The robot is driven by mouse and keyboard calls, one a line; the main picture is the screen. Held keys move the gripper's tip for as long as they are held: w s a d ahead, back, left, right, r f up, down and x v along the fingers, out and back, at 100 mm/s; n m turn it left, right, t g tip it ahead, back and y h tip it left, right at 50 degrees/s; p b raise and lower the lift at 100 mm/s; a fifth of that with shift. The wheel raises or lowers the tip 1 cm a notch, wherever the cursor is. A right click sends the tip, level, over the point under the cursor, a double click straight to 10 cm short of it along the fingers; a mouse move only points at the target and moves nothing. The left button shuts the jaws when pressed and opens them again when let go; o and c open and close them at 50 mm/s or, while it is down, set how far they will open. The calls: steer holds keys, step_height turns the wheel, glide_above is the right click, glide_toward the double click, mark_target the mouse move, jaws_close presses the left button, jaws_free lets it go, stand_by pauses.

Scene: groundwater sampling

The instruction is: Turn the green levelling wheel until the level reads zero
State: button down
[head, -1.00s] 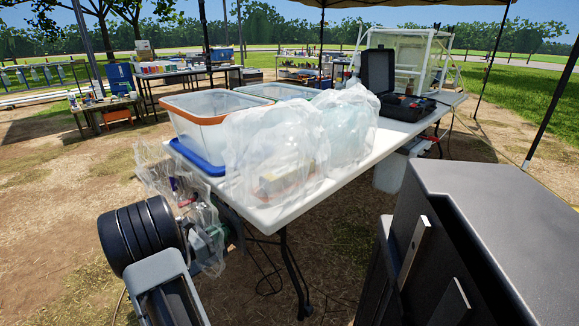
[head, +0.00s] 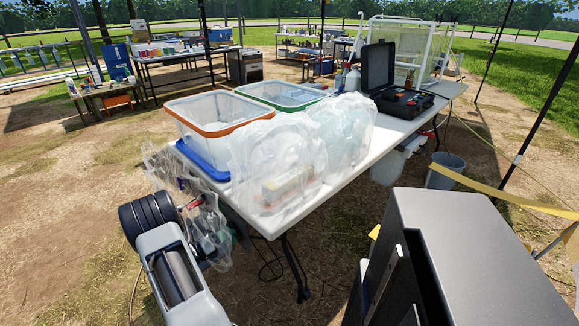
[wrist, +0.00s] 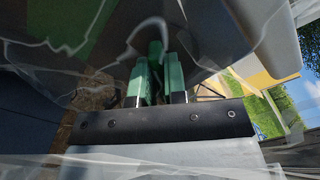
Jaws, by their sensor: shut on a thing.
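In the wrist view, my gripper (wrist: 157,82) has two green-tipped fingers close around a narrow green piece (wrist: 156,52), which looks like part of the green levelling wheel. Most of the wheel and the level's reading are hidden. Clear plastic film (wrist: 60,45) hangs across the top of this view, in front of the fingers and the dark shape above. In the head view, my arm reaches to the near left corner of the white table. There, crumpled clear plastic (head: 212,235) hides my gripper and what it holds.
The white table (head: 345,165) carries an orange-rimmed bin (head: 200,122), a green-rimmed bin (head: 280,95), bagged items (head: 270,165) and an open black case (head: 400,95). A dark cabinet (head: 470,250) stands at the near right. A bucket (head: 445,170) and yellow tape (head: 510,195) are behind it.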

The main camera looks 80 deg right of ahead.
steer(key=n+p, duration=0.1)
steer(key=n, duration=0.1)
steer(key=n+p, duration=0.2)
steer(key=n, duration=0.1)
steer(key=n+p, duration=0.1)
steer(key=n, duration=0.2)
steer(key=shift+w+d+f, duration=0.15)
steer(key=shift+d+f, duration=0.05)
steer(key=shift+f, duration=0.15)
steer(key=n+p, duration=0.3)
steer(key=n, duration=0.5)
steer(key=shift+a+f+p, duration=0.1)
steer(key=shift+f+p, duration=0.05)
steer(key=shift+p, duration=0.15)
steer(key=n, duration=0.3)
steer(key=shift+f+n, duration=0.15)
steer(key=shift+n, duration=0.25)
steer(key=c, duration=1.1)
jaws_free()
steer(key=shift+f, duration=0.1)
